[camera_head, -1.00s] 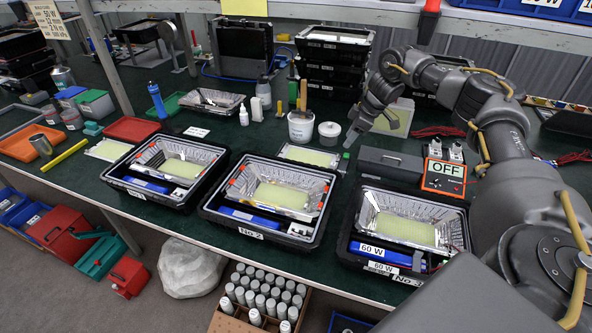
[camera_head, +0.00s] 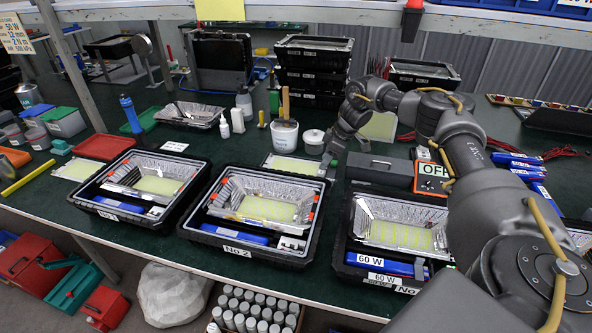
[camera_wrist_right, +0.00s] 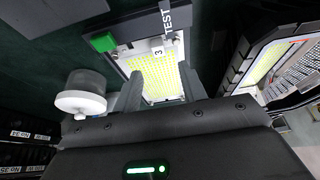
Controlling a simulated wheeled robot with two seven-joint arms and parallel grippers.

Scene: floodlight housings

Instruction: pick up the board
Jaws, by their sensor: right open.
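A flat board (camera_head: 293,167) with a yellow face and pale rim lies on the green bench behind the No 2 housing (camera_head: 236,251). In the right wrist view the board (camera_wrist_right: 158,76) shows a "3" mark and lies beyond the fingers, beside a TEST label (camera_wrist_right: 167,18). My right gripper (camera_head: 327,163) is at the right end of the board in the head view. Its fingers (camera_wrist_right: 158,92) are apart, with nothing held between them. Whether they touch the board, I cannot tell. My left gripper is not in view.
A white tub (camera_head: 284,136) and a small lidded jar (camera_head: 314,138) stand just behind the board. Open housings line the bench front, including a 60 W one (camera_head: 383,278).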

